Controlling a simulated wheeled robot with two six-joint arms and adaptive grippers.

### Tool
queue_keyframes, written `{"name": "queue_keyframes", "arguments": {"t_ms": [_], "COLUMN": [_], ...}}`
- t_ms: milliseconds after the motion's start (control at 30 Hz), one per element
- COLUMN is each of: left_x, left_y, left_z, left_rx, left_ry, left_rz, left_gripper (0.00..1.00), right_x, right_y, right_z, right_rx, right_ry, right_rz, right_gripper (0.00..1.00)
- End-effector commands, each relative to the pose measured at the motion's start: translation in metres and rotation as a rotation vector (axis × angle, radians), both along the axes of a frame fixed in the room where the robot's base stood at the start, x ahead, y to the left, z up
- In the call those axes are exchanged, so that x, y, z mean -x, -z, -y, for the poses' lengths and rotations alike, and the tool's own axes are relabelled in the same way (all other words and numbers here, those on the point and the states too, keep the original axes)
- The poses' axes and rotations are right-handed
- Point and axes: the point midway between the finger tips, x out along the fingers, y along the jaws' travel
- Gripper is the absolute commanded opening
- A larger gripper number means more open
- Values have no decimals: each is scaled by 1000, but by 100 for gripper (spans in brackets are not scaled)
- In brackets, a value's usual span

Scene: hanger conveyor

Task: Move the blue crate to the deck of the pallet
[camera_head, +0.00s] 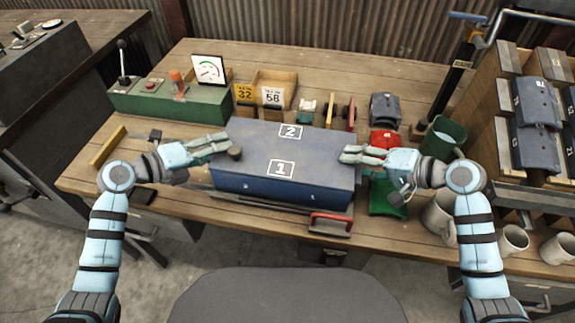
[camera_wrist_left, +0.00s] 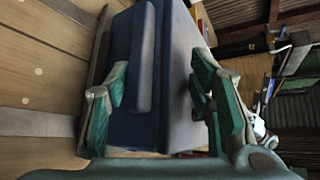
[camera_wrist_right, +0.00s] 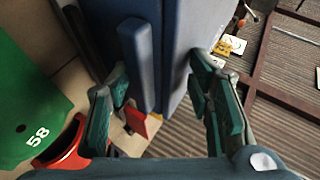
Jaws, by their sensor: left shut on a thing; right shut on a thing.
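The blue crate (camera_head: 330,165) is a long box with labels 1 and 2 on its upper face. It is at the middle of the wooden bench; I cannot tell whether it rests there or is slightly raised. My left gripper (camera_head: 226,147) is shut on its left end, and my right gripper (camera_head: 350,154) is shut on its right end. In the left wrist view the crate (camera_wrist_left: 182,75) stands between the fingers (camera_wrist_left: 162,100). The right wrist view likewise shows the crate (camera_wrist_right: 180,50) between the fingers (camera_wrist_right: 162,100). I cannot make out a pallet in any view.
The bench (camera_head: 165,210) holds a green control box (camera_head: 150,101) behind left and a red-handled tool (camera_head: 330,224) in front of the crate. A green mug (camera_head: 441,138), pale mugs (camera_head: 513,240) and a rack with dark blue parts (camera_head: 530,95) are on the right. A chair back (camera_head: 285,295) is in front.

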Motion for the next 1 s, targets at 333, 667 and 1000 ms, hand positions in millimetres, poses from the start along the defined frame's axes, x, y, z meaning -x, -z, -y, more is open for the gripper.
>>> {"name": "queue_keyframes", "arguments": {"t_ms": [333, 667, 1000], "left_x": [2, 2, 2], "left_y": [-12, -55, -52], "left_z": [6, 7, 6], "left_rx": [15, 16, 16], "left_ry": [13, 14, 13], "left_rz": [0, 0, -1], "left_gripper": [0, 0, 0], "right_x": [2, 2, 2], "right_y": [-12, -54, -52], "right_z": [-5, -5, -5], "right_rx": [-15, -15, -15], "right_ry": [-10, -10, -12], "right_rz": [0, 3, 5], "right_gripper": [0, 0, 0]}}
